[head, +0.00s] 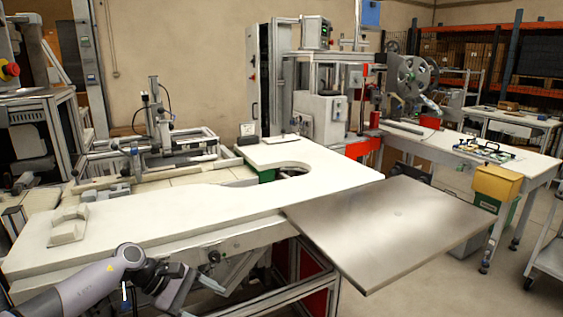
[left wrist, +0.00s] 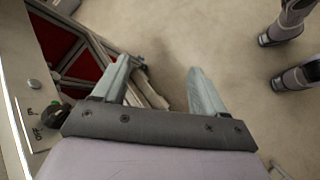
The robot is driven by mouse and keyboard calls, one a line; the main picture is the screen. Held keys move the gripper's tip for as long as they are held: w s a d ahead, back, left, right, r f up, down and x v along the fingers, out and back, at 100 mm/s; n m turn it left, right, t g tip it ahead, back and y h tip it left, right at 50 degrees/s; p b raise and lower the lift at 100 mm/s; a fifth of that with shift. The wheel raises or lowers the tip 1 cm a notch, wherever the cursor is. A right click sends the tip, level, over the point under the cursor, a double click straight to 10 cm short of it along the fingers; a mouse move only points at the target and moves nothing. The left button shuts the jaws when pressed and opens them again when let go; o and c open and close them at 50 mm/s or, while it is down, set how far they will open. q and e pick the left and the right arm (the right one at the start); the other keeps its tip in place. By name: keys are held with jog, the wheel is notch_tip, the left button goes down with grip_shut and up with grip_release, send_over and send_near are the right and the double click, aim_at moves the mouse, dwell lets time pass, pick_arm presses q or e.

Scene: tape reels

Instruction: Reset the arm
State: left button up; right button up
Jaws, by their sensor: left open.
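My left arm (head: 90,283) comes in at the lower left of the head view, low in front of the white worktable (head: 180,217). Only bare floor and part of a frame lie behind the fingers, and nothing is held. My right gripper is in neither view.
A bare steel plate (head: 400,225) juts out at the table's right. A small white holder (head: 68,226) sits on the table's left end. A reel machine (head: 410,75) stands at the back right. The table's frame (left wrist: 70,52) is close on the left in the wrist view.

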pick_arm(q)
jog(key=s+d+f+n+t+h, duration=0.2)
jog(key=s+d+n+t+h, duration=0.4)
jog(key=d+n, duration=0.75)
jog(key=s+a+f+m+t+y, duration=0.1)
jog(key=s+a+f+m+y, duration=0.5)
jog(key=s+m, duration=0.5)
jog(key=s+a+f+m+t+y, duration=0.2)
jog(key=s+a+f+m+y, duration=0.5)
jog(key=m, duration=1)
jog(key=s+a, duration=0.3)
jog(key=shift+s+a+f+y, duration=0.25)
jog(key=shift+s+a+y, duration=0.05)
jog(key=shift+s+a, duration=0.1)
